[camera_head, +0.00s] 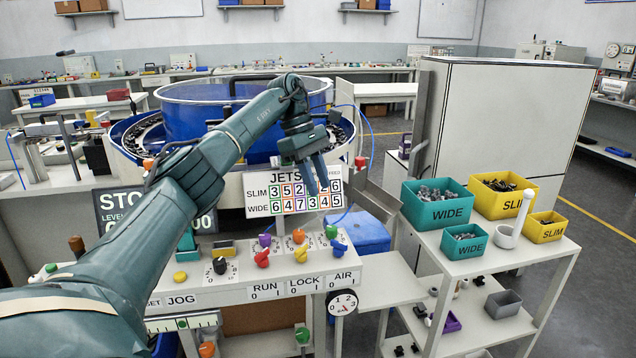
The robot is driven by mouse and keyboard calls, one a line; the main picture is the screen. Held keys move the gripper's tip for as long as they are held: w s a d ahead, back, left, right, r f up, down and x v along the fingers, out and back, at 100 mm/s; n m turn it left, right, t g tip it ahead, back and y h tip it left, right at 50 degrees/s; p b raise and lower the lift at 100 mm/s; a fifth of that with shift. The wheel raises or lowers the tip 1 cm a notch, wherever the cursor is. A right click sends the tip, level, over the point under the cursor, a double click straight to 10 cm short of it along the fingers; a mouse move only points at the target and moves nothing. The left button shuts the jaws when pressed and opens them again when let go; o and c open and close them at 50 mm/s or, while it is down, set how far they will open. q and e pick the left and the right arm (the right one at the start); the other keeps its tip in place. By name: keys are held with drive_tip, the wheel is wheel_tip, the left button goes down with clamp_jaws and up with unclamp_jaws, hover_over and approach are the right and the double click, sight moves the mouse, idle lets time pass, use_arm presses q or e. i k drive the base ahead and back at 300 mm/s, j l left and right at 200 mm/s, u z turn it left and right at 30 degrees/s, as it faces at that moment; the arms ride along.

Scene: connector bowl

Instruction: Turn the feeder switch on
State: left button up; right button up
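A control panel (250,287) stands in front of the blue feeder bowl (185,100). It carries several coloured knobs over labels JOG, RUN, LOCK and AIR, including a red knob (262,258), a lower yellow knob (300,254) and a blue knob (338,246). A small red part (361,162) sits right of the JETS board (262,192), near small lettering that seems to read FEED. I cannot tell which control is the feeder switch. My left gripper (318,190) points down in front of the board, above the knobs. Its fingers look close together; the gap is unclear. My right gripper is out of view.
A white numbered dial (342,303) hangs below the panel's right end. At right, a cart (480,262) holds a teal WIDE bin (437,212) and a yellow SLIM bin (505,206). A tall white cabinet (500,125) stands behind. My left arm covers part of the STOCK board (112,212).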

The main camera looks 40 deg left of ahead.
sight(261, 258)
drive_tip(key=k, duration=1)
